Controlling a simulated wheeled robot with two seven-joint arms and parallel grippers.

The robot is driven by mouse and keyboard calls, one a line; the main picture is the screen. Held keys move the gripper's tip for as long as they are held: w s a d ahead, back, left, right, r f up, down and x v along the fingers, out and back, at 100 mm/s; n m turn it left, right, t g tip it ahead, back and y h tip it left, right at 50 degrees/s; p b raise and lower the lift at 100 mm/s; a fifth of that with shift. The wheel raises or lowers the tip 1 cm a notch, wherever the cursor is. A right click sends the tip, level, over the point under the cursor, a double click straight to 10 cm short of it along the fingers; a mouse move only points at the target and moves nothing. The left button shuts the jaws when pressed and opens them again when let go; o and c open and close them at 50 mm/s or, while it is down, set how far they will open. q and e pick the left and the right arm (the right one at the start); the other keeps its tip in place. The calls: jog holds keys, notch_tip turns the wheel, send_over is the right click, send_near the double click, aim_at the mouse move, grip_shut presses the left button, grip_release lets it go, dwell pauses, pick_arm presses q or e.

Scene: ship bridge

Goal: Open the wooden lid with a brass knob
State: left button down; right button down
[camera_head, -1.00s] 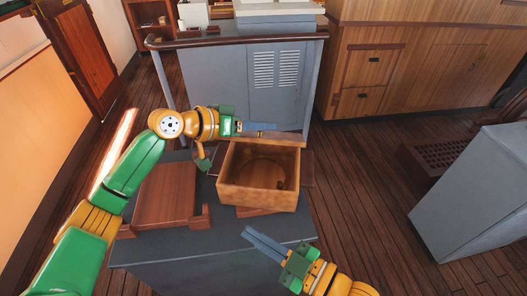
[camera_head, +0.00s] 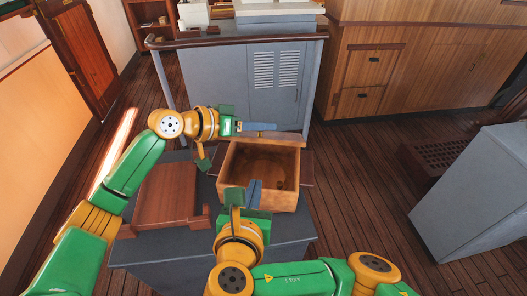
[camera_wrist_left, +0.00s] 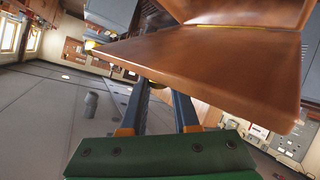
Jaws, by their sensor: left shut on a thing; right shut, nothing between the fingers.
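The wooden box (camera_head: 257,200) stands on the grey cabinet top with its inside exposed. Its wooden lid (camera_head: 285,140) is raised at the back edge, seen nearly edge-on. In the left wrist view the lid (camera_wrist_left: 210,60) is a broad brown panel with a brass hinge line. My left gripper (camera_head: 262,127) is behind the raised lid, shut on its knob; a small brass-coloured part shows between the fingers in the left wrist view (camera_wrist_left: 160,86). My right gripper (camera_head: 254,184) is shut and empty, its fingertips over the box's front wall; it hides part of that wall.
A flat wooden piece (camera_head: 167,190) lies left of the box on the grey cabinet top (camera_head: 165,250). A grey console (camera_head: 225,85) stands close behind. Another grey cabinet (camera_head: 470,195) stands at the right, with open plank floor between.

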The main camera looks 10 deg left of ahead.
aim_at(264, 143)
jog(key=w, duration=1)
jog(key=shift+w+d+r, duration=0.1)
jog(key=shift+r, duration=0.1)
jog(key=shift+w+r, duration=0.5)
jog(key=shift+r, duration=0.2)
pick_arm(q)
jog(key=shift+w+f, duration=0.1)
jog(key=shift+f, duration=0.15)
pick_arm(e)
jog(key=shift+w+r, duration=0.1)
jog(key=shift+w, duration=0.2)
pick_arm(q)
jog(key=c, duration=0.7)
grip_release()
jog(key=shift+d, duration=0.1)
pick_arm(e)
jog(key=shift+s, duration=0.1)
pick_arm(q)
jog(key=shift+o, duration=0.2)
